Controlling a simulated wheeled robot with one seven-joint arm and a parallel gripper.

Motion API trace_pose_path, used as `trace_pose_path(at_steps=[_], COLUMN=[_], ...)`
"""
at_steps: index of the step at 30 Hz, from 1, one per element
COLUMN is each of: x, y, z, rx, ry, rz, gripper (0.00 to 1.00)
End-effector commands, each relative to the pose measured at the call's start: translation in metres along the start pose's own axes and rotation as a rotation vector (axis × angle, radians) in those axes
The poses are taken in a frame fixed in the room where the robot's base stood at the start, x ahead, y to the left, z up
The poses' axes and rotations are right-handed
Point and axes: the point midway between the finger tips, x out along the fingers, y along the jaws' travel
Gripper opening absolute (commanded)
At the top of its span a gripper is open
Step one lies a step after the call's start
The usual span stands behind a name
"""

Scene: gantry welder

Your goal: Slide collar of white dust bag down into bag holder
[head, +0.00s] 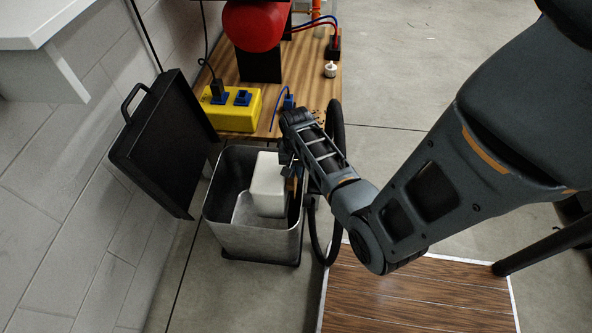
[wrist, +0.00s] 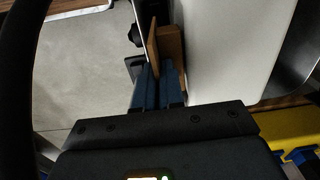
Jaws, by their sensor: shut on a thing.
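The white dust bag (head: 268,183) hangs inside the open top of a grey metal bin, against its right side. Its brown collar shows in the wrist view (wrist: 170,47) as a flat board beside the white bag body (wrist: 228,45). My gripper (head: 291,168) reaches in over the bin's right rim from the right. Its blue fingertips (wrist: 159,82) are closed on the collar's near edge. I cannot make out the bag holder for certain; the arm and bag cover the bin's right inner wall.
The metal bin (head: 250,237) stands open on the floor. A black lid (head: 165,140) leans open at its left, near the block wall. Behind is a wooden bench (head: 290,90) with a yellow box (head: 238,108). A black hose (head: 338,128) runs along the bin's right side.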

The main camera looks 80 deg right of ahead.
Motion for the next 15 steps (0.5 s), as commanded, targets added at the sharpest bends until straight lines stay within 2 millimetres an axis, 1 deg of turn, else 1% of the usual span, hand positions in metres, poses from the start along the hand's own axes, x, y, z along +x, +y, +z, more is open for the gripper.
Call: trace_pose_path(at_steps=[1, 6, 15], x=[0.008, 0.023, 0.045], y=[0.000, 0.000, 0.001], z=[0.000, 0.000, 0.000], rx=[0.000, 0.000, 0.001], ry=[0.000, 0.000, 0.000], rz=[0.000, 0.000, 0.000], gripper=[0.00, 0.00, 0.00])
